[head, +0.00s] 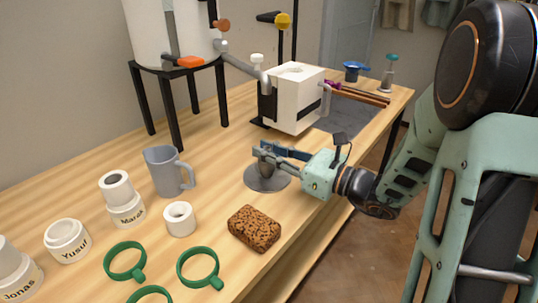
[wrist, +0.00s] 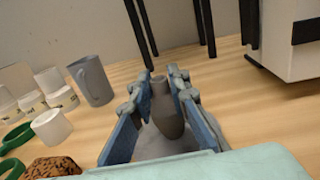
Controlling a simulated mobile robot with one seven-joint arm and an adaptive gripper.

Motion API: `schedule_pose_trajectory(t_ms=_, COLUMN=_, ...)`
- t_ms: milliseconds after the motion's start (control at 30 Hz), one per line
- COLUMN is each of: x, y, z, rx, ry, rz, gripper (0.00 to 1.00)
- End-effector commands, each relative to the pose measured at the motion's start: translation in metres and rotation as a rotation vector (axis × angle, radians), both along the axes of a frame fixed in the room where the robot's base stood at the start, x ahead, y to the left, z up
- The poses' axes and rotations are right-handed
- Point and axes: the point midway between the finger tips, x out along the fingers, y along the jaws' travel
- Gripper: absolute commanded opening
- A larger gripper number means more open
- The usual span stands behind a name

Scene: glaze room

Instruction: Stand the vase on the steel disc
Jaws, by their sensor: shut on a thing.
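A small grey vase (wrist: 168,112) with a narrow neck is upright between my fingers in the wrist view. My gripper (head: 264,152) is shut on it, one finger on each side. In the head view the fingers hide much of the vase (head: 266,167). The round grey steel disc (head: 268,184) lies on the wooden table directly below the vase and gripper. Part of the disc (wrist: 160,149) also shows beneath the vase in the wrist view. I cannot tell whether the vase's base touches the disc or is just above it.
A grey jug (head: 165,173), a white ring-shaped piece (head: 179,219), a brown sponge-like block (head: 254,228) and green rings (head: 198,268) stand left and in front. Labelled white pots (head: 126,210) line the left. A white box-shaped machine (head: 295,100) stands behind the gripper.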

Motion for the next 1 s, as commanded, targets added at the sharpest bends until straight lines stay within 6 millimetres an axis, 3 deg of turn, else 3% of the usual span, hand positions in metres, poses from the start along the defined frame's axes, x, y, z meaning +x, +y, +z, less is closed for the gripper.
schedule_pose_trajectory(t_ms=267, x=0.0, y=0.0, z=-0.002, rx=0.0, ry=0.0, rz=0.0, gripper=0.0)
schedule_pose_trajectory(t_ms=300, x=0.0, y=0.0, z=-0.002, rx=0.0, ry=0.0, rz=0.0, gripper=0.18)
schedule_pose_trajectory(t_ms=467, x=0.0, y=0.0, z=-0.001, rx=0.0, ry=0.0, rz=0.0, gripper=0.34)
schedule_pose_trajectory(t_ms=800, x=0.0, y=0.0, z=0.003, rx=0.0, ry=0.0, rz=0.0, gripper=0.34)
schedule_pose_trajectory(t_ms=1000, x=-0.016, y=-0.028, z=0.003, rx=0.0, ry=0.002, rz=-0.007, gripper=0.34)
